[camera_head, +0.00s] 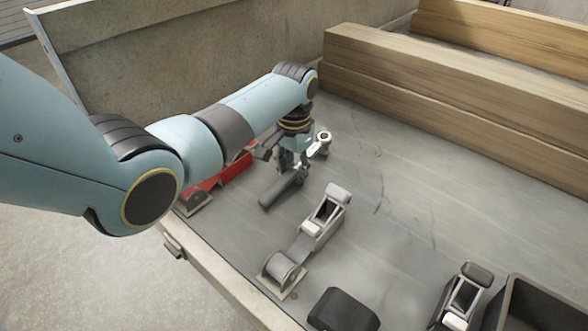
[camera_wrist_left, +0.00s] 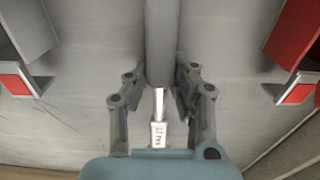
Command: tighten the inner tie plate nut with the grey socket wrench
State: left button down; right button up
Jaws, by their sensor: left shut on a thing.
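The grey socket wrench shows in the head view as a dark grey handle (camera_head: 277,191) slanting to the lower left below my left gripper (camera_head: 296,166). In the left wrist view its thick grey handle (camera_wrist_left: 160,40) runs down from the top edge, and a thin silver shaft with a label (camera_wrist_left: 158,132) continues below it. My left gripper (camera_wrist_left: 159,95) is shut on the wrench, with a finger on each side. I cannot pick out the tie plate nut. My right gripper is not in view.
Wooden beams (camera_head: 450,85) lie along the back right of the grey trailer bed (camera_head: 400,210). A grey ratchet piece (camera_head: 322,222) with a plate (camera_head: 284,281) is in front. A red piece (camera_head: 238,167), a black block (camera_head: 342,312), another ratchet (camera_head: 463,296) and a dark crate (camera_head: 540,305) stand around.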

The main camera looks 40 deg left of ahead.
aim_at(297, 168)
pick_arm(q)
jog(key=shift+f, duration=0.15)
jog(key=c, duration=1.1)
grip_release()
jog(key=shift+c, duration=0.2)
jog(key=shift+f+b, duration=0.2)
jog(key=shift+b, duration=0.25)
jog(key=shift+r, duration=0.25)
jog(key=r, duration=0.3)
jog(key=r+p, duration=0.1)
jog(key=r, duration=0.2)
jog(key=r+p, duration=0.1)
jog(key=r, duration=0.2)
jog(key=shift+w+d+r, duration=0.1)
jog(key=shift+w+d, duration=0.05)
jog(key=shift+d, duration=0.15)
jog(key=shift+r, duration=0.75)
